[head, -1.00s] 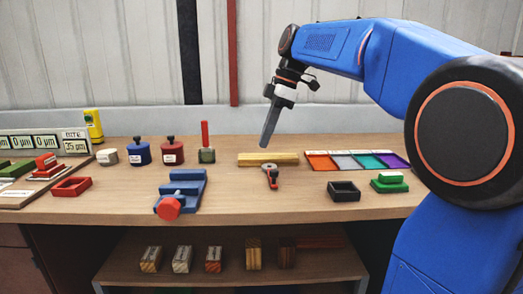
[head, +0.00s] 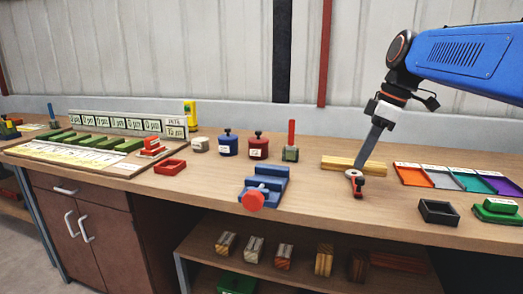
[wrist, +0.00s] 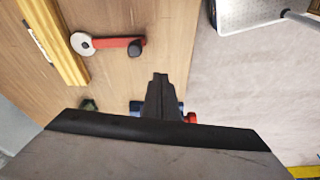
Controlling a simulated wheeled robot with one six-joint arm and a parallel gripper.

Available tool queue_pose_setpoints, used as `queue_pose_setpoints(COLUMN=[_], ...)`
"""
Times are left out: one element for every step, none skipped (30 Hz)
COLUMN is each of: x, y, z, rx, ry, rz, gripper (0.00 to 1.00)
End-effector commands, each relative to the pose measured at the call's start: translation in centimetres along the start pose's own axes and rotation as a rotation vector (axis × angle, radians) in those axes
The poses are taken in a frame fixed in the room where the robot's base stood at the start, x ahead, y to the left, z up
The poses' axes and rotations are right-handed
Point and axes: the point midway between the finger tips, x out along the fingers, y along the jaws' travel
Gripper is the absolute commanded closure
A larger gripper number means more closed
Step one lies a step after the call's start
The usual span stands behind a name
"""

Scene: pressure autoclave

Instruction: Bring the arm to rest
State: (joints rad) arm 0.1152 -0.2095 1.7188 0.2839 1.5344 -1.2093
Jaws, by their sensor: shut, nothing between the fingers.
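My gripper (head: 370,150) is shut and empty, pointing down over the workbench in the head view. Its dark closed fingers (wrist: 160,95) also show in the wrist view. In the head view its tip overlaps the yellow wooden bar (head: 340,166) and is close above the red-handled tool with a round head (head: 356,184). In the wrist view that tool lies flat on the bench, apart from the fingers, beside the bar. I cannot tell the exact height of the fingertips.
A blue vise with a red knob (head: 266,186) stands at the front edge of the bench (head: 215,200). Coloured trays (head: 413,175), a black open box (head: 438,211) and a green block (head: 497,210) are to the right. Blue and red pots (head: 228,145) stand behind.

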Motion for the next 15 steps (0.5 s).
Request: queue_pose_setpoints(x=[0.8, 1.3, 2.0, 2.5, 3.1, 3.8, 4.4, 5.0, 5.8, 6.4, 7.0, 7.9, 8.5, 9.2, 10.1], y=[-1.5, -2.2, -3.0, -3.7, -4.4, -5.3, -6.0, -6.6, -7.4, -8.1, -8.7, -9.5, -10.1, -10.7, -11.5], z=[0.9, 1.4, 2.1, 2.7, 3.2, 4.0, 4.5, 5.1, 5.9, 6.5, 7.1, 8.0, 8.6, 9.2, 10.0], rx=[0.054, 0.094, 0.144, 0.182, 0.219, 0.267, 0.303, 0.338, 0.387, 0.421, 0.456, 0.501, 0.534, 0.568, 0.610], ry=[-0.007, -0.011, -0.016, -0.019, -0.021, -0.024, -0.024, -0.024, -0.024, -0.023, -0.022, -0.019, -0.016, -0.012, -0.007], rz=[0.019, 0.032, 0.051, 0.063, 0.077, 0.095, 0.108, 0.122, 0.141, 0.154, 0.168, 0.187, 0.199, 0.213, 0.232], gripper=[1.00, 1.00, 1.00, 1.00, 1.00, 1.00, 1.00, 1.00, 1.00, 1.00, 1.00, 1.00, 1.00, 1.00, 1.00])
